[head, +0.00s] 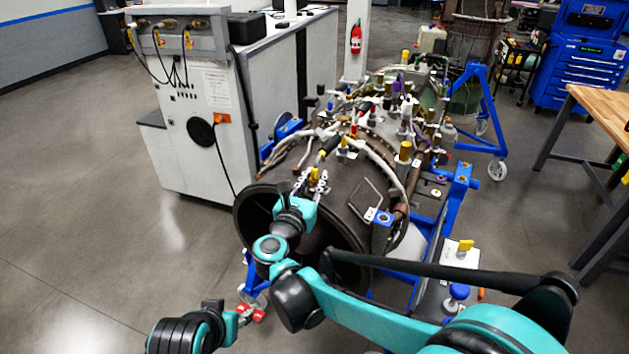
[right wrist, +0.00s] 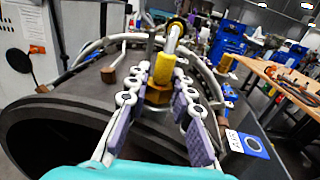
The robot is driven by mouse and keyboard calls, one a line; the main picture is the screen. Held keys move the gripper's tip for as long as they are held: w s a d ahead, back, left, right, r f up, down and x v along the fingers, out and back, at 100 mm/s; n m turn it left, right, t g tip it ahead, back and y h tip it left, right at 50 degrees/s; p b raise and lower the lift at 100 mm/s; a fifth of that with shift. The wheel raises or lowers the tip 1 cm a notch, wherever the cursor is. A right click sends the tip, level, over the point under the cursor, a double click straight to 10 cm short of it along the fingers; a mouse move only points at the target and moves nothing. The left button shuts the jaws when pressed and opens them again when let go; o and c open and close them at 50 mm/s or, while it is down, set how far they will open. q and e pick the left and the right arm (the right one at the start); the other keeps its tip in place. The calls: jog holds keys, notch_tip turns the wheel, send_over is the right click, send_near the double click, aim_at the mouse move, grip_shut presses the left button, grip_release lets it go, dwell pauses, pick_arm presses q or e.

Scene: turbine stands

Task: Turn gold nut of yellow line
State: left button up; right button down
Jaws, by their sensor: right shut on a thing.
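The gold nut (right wrist: 159,94) sits at the foot of a yellow fitting (right wrist: 165,68) on the dark engine casing, with a pale tube rising behind it. My right gripper (head: 312,180) reaches down at the near end of the engine (head: 345,185). In the right wrist view its two pale fingers with purple pads close on either side of the nut, and the gripper is shut on it. The fingers partly hide the nut. My left gripper (head: 245,314) is low at the left, apart from the engine, and its finger opening is too small to judge.
Other tubes and gold fittings (head: 405,152) crowd the engine's top. A blue stand (head: 455,205) carries the engine. A white cabinet (head: 205,120) stands close on the left and a wooden bench (head: 605,110) on the right. The floor at the left is clear.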

aim_at(312, 183)
jog(key=shift+h, duration=0.3)
jog(key=c, duration=1.3)
grip_release()
jog(key=v, duration=0.7)
jog(key=shift+s, duration=0.2)
jog(key=shift+a, duration=0.1)
